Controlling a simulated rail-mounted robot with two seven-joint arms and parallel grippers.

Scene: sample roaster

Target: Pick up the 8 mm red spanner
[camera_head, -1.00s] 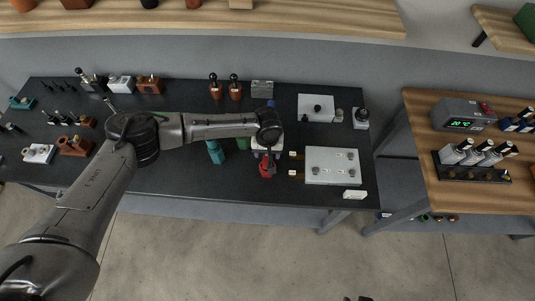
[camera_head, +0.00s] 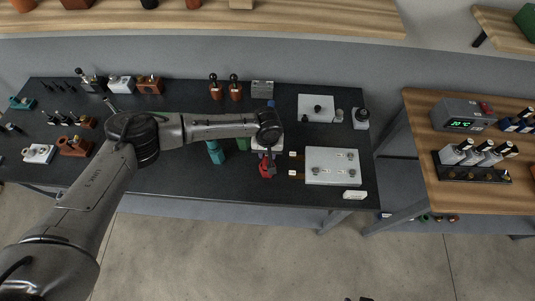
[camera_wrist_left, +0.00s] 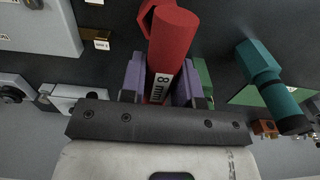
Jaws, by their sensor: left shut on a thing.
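The red spanner (camera_wrist_left: 172,45) carries a white label reading 8 mm. In the left wrist view it stands between the two purple fingers of my left gripper (camera_wrist_left: 160,84), which is shut on it. In the head view the red spanner (camera_head: 266,168) shows below my left wrist, over the front part of the dark bench. The fingers are mostly hidden there by the wrist. Whether the spanner is clear of the bench top is hard to tell. My right gripper is not clearly in view.
A teal tool (camera_head: 215,152) and a green piece (camera_head: 243,143) stand left of the spanner. A pale box (camera_head: 332,165) with knobs sits close on the right. The dark bench (camera_head: 200,180) is bare at the front left.

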